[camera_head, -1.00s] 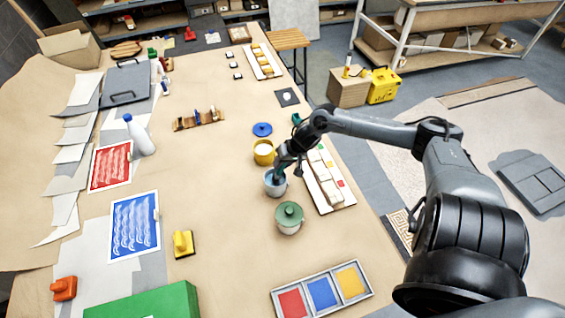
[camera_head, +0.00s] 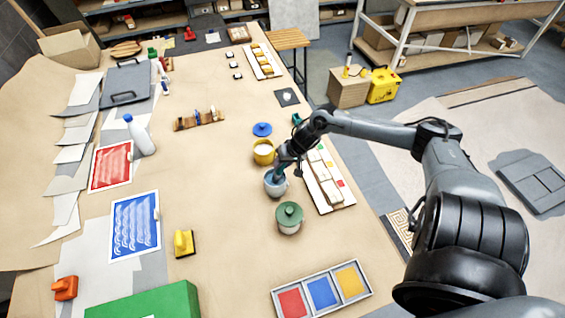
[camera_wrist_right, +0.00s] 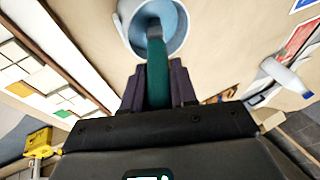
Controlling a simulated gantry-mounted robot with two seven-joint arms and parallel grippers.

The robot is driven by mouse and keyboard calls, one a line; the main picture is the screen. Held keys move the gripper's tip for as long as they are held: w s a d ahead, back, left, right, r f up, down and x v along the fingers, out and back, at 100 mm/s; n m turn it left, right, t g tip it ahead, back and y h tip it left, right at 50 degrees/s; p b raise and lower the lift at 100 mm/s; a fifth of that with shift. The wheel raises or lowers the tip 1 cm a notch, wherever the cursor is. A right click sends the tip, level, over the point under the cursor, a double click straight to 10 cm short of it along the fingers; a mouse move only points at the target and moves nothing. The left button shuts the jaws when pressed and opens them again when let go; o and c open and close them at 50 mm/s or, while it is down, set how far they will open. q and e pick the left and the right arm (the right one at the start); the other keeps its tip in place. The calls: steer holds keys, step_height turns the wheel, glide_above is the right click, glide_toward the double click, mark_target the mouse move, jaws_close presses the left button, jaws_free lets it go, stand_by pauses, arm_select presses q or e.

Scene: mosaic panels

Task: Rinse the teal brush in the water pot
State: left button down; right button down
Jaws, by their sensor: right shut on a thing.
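My right gripper (camera_head: 284,164) is shut on the teal brush (camera_wrist_right: 157,75), whose handle runs between the fingers in the right wrist view. The brush's far end is inside the grey-white water pot (camera_head: 275,187), which also shows in the right wrist view (camera_wrist_right: 184,42). The pot stands upright on the table, and its inside looks bluish. In the head view the gripper is just above the pot's rim and hides part of the brush. The brush tip's contact with the pot's inside cannot be made out. My left gripper is not in view.
A white board with tiles (camera_head: 328,188) lies to the right. A colour tray (camera_head: 320,292) lies at the front. The table left of the pots is mostly clear.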

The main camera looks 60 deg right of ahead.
steer(key=shift+f, duration=0.1)
stand_by(0.7)
steer(key=shift+p, duration=0.35)
stand_by(0.5)
steer(key=shift+r+p, duration=0.9)
steer(key=shift+p, duration=0.3)
step_height(320, 180, up, 5)
steer(key=p, duration=0.6)
steer(key=shift+p, duration=0.3)
steer(key=shift+r+p, duration=0.2)
steer(key=shift+p, duration=0.15)
steer(key=shift+f, duration=0.1)
